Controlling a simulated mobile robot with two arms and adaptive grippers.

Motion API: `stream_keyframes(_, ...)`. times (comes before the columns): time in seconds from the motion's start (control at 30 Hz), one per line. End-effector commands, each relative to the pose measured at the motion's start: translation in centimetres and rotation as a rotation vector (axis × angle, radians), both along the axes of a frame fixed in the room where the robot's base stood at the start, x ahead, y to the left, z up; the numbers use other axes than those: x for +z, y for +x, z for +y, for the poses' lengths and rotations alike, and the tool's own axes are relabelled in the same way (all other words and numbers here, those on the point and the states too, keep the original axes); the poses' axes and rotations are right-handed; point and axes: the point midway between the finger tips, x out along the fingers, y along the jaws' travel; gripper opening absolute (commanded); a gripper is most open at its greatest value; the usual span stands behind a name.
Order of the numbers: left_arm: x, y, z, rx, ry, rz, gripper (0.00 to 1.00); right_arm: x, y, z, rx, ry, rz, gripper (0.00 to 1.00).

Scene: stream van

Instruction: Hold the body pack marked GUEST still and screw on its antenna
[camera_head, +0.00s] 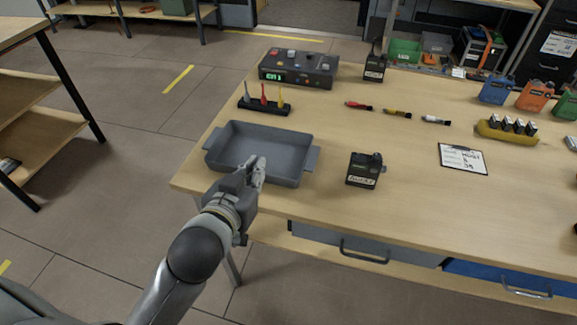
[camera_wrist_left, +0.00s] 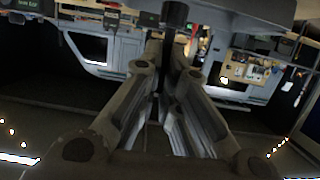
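A dark body pack (camera_head: 362,170) stands on the table right of the grey tray. It has a white label, whose writing is too small to read surely, and a short knob on top. Another dark body pack (camera_head: 374,68) with an upright antenna stands at the back. A black rack (camera_head: 252,108) holds grey, red and yellow upright tapered pieces that look like antennas. My left gripper (camera_head: 258,168) is over the tray's front edge, left of the nearer pack and apart from it. The left wrist view shows its fingers (camera_wrist_left: 170,72) with a narrow gap. My right gripper is out of view.
The grey tray (camera_head: 228,160) looks empty. A control box (camera_head: 299,68) is behind the rack. Bare tabletop surrounds the nearer pack.

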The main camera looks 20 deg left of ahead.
Motion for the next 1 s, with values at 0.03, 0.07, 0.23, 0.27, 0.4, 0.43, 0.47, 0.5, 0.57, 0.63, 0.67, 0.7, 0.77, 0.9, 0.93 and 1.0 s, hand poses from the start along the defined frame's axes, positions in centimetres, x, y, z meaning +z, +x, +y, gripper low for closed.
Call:
stream_keyframes(0.03,0.1,0.3,-0.3,-0.009,0.0,-0.002,0.0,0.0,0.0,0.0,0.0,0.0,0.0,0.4)
stream_keyframes(0.07,0.1,0.6,-0.6,-0.016,0.0,-0.002,0.0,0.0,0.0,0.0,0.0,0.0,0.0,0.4)
stream_keyframes(0.23,0.6,3.2,-3.3,-0.099,0.001,-0.006,0.0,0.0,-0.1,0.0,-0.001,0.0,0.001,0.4)
stream_keyframes(0.27,0.8,3.8,-3.9,-0.119,0.0,-0.006,0.0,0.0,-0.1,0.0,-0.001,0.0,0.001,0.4)
stream_keyframes(0.4,1.8,6.4,-7.1,-0.218,0.002,-0.006,0.0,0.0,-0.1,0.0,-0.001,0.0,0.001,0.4)
stream_keyframes(0.43,2.1,7.0,-7.8,-0.24,0.001,-0.006,0.0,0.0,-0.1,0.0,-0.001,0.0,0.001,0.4)
stream_keyframes(0.47,2.4,7.5,-8.5,-0.262,0.003,-0.006,0.0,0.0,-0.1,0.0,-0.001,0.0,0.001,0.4)
stream_keyframes(0.5,2.9,8.1,-9.4,-0.293,0.002,-0.006,0.0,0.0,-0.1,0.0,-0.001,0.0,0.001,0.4)
stream_keyframes(0.57,3.6,9.0,-10.7,-0.335,0.002,-0.006,0.0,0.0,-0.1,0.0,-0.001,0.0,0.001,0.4)
stream_keyframes(0.63,4.5,10.1,-12.2,-0.386,0.002,-0.005,0.0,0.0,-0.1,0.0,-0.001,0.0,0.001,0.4)
stream_keyframes(0.67,4.9,10.5,-12.9,-0.408,0.004,-0.005,0.0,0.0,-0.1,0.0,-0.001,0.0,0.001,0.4)
stream_keyframes(0.7,5.5,11.0,-13.7,-0.437,0.003,-0.005,0.0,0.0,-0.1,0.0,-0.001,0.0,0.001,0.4)
stream_keyframes(0.77,6.4,11.7,-15.0,-0.48,0.003,-0.004,0.0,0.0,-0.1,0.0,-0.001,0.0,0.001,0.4)
stream_keyframes(0.9,8.4,12.9,-17.3,-0.564,0.004,-0.003,0.0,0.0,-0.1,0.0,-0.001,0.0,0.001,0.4)
stream_keyframes(0.93,8.7,13.1,-17.7,-0.579,0.003,-0.002,0.0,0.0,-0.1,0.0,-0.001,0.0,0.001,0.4)
stream_keyframes(1.0,9.4,13.4,-18.5,-0.608,0.002,-0.001,0.0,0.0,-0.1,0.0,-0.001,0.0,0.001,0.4)
